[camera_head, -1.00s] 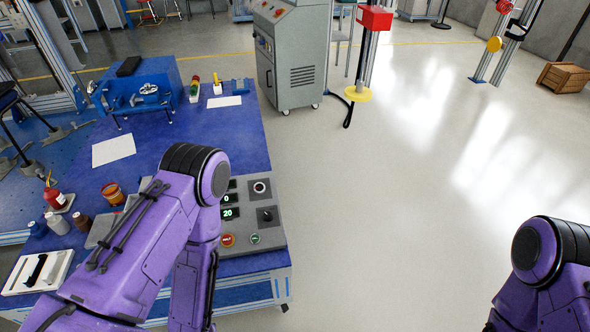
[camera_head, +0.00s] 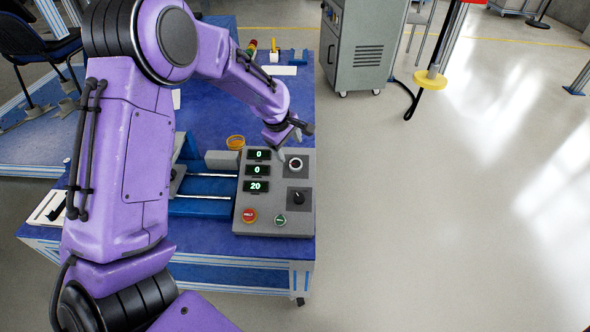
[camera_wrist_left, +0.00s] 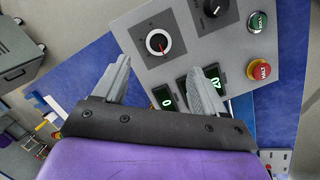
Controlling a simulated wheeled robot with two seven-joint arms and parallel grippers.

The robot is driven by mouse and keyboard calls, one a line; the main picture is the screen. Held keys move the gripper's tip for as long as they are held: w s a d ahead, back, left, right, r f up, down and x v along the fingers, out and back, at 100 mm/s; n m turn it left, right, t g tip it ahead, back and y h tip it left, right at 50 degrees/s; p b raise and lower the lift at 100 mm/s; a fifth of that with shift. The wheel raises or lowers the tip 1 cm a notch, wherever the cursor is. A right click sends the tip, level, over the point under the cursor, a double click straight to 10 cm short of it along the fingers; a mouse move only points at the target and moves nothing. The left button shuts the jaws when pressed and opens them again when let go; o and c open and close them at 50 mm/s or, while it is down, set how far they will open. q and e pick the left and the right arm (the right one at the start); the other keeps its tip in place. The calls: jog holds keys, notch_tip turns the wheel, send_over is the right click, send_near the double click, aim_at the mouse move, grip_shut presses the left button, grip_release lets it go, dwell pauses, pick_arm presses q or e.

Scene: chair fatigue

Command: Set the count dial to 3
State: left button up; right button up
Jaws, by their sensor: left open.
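The grey control panel (camera_head: 270,222) lies on the blue table and has two dials on its right side. The upper dial (camera_head: 296,164) has a white ring; in the left wrist view the same dial (camera_wrist_left: 158,42) shows a red pointer. The lower black knob (camera_head: 298,197) also shows in the left wrist view (camera_wrist_left: 213,8). I cannot read which one is the count dial. The displays (camera_head: 258,170) read 0, 0 and 20. My left gripper (camera_head: 291,143) is open and empty above the panel's upper edge, beside the white-ringed dial. My right gripper is out of view.
A red HALT button (camera_head: 250,216) and a green ROLL button (camera_head: 280,219) sit at the panel's near edge. An orange-lidded jar (camera_head: 236,142) stands just behind it. A grey cabinet (camera_head: 352,55) stands behind on the floor.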

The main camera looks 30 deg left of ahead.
aim_at(296, 164)
pick_arm(q)
jog(key=b+x, duration=0.2)
jog(key=x, duration=0.8)
jog(key=shift+a+r, duration=0.1)
jog(key=c, duration=1.1)
jog(key=shift+o, duration=0.2)
